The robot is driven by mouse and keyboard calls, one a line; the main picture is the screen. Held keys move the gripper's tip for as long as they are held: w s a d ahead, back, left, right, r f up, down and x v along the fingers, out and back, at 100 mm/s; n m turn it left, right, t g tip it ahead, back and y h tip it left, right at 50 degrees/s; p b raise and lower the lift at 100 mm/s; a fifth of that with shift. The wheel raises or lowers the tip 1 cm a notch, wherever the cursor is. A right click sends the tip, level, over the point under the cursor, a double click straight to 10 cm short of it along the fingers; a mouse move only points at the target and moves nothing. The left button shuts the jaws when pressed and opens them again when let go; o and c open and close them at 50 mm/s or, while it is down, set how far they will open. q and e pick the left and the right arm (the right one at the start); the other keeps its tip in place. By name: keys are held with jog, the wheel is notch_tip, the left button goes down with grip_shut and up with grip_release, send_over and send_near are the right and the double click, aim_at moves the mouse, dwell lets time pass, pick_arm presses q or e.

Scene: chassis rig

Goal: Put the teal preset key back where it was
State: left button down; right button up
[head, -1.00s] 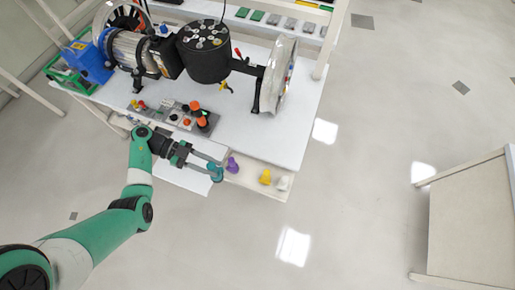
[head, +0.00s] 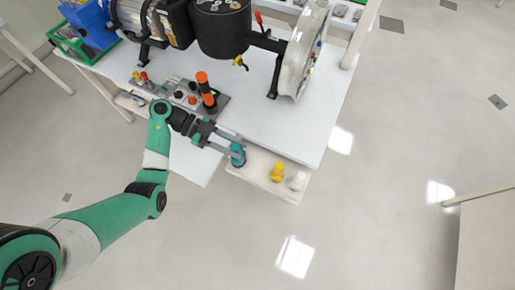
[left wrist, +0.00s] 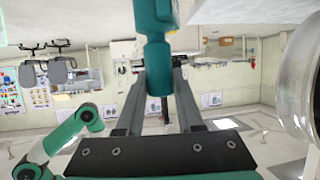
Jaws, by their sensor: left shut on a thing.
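My left gripper (head: 236,154) is shut on the teal preset key (head: 238,160), at the left part of a pale ledge (head: 252,172) along the table's front edge. In the left wrist view the teal key (left wrist: 155,45) stands between the two fingertips (left wrist: 160,80), its lower end between them and its wider part reaching up out of the picture. A yellow key (head: 277,172) and a white key (head: 297,181) stand on the ledge to the right. The purple key does not show now. I cannot tell whether the teal key touches the ledge. My right gripper is not in view.
A grey control panel (head: 180,92) with an orange-and-black lever (head: 206,88) lies behind the gripper. A black drum (head: 221,28) and a large pale disc (head: 304,50) stand farther back. The white table top (head: 270,128) is clear behind the ledge.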

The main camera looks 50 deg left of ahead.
pick_arm(q)
jog(key=w+d+f+b, duration=0.3)
jog(key=w+f+b, duration=0.3)
jog(key=f, duration=0.3)
jog(key=shift+d+f+b, duration=0.2)
jog(key=shift+f+b, duration=0.1)
jog(key=shift+b, duration=0.35)
jog(key=c, duration=0.5)
grip_release()
jog(key=shift+w+f, duration=0.1)
jog(key=shift+f, duration=0.05)
jog(key=shift+c, duration=0.2)
jog(key=p+v, duration=0.4)
jog(key=v, duration=0.8)
